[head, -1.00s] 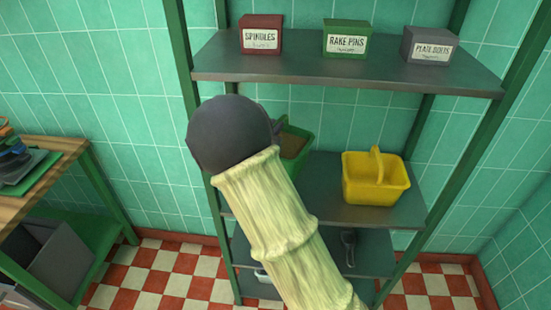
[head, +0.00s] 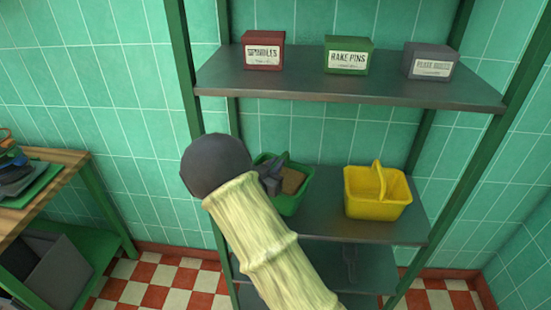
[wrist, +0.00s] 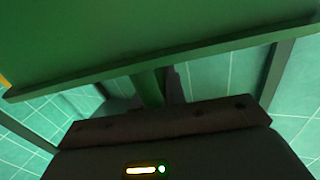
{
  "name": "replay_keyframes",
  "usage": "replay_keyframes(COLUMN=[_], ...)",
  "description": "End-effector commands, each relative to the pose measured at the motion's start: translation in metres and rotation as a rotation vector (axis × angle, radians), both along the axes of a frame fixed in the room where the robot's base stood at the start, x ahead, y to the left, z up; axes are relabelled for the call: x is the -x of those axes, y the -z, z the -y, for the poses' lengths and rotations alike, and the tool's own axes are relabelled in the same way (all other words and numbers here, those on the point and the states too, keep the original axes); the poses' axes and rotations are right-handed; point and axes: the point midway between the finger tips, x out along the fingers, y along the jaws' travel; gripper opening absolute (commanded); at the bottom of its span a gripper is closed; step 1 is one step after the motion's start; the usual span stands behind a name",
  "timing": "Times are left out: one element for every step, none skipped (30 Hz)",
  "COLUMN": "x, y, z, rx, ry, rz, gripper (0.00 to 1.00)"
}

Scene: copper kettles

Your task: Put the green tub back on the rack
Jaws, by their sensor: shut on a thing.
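The green tub (head: 292,204) is at the left of the rack's middle shelf (head: 330,228), level with the yellow tub. It looks upright, with something brown inside and its handle arching on top. My gripper (head: 272,180) is shut on it at its left side, partly hidden behind my dark wrist joint. In the wrist view the tub's green wall (wrist: 150,40) fills the top, with a green strip running down to my gripper (wrist: 155,105). I cannot tell whether the tub's base touches the shelf.
A yellow tub (head: 377,195) stands to the right on the same shelf, with a gap between. The upper shelf (head: 350,88) holds a red box (head: 263,50), a green box (head: 348,55) and a grey box (head: 430,61). A wooden table (head: 45,180) stands at left.

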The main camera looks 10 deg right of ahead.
Motion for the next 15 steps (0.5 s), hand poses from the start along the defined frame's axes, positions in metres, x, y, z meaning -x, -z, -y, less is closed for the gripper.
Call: replay_keyframes(x=[-0.0006,-0.0006,-0.0006,-0.0006,-0.0005,-0.0006,-0.0006,-0.0005,-0.0006,-0.0005,-0.0005,0.0000,0.0000,0.0000,0.0000], y=[0.0025,0.0045,0.0060,0.0065,0.0066,0.0064,0.0064,0.0064,0.0064,0.0064,0.0066,0.0093,0.0092,0.0092,0.0091], z=[-0.0001,-0.0004,-0.0008,-0.0009,-0.0010,-0.0007,0.0001,0.0004,0.0009,0.0016,0.0021,0.0023,0.0026,0.0028,0.0029], rx=[0.004,0.003,0.002,0.002,0.002,0.001,0.000,0.000,0.001,0.001,0.001,-0.001,0.000,0.000,0.000], ry=[0.000,-0.001,-0.002,-0.002,-0.002,-0.001,0.000,0.000,0.001,0.002,0.003,0.004,0.004,0.004,0.005], rz=[0.006,0.007,0.007,0.008,0.008,0.009,0.008,0.008,0.009,0.008,0.008,0.000,0.001,0.001,0.001], gripper=[0.00,0.00,0.00,0.00,0.00,0.00,0.00,0.00,0.00,0.00,0.00,0.18,0.24,0.30,0.34])
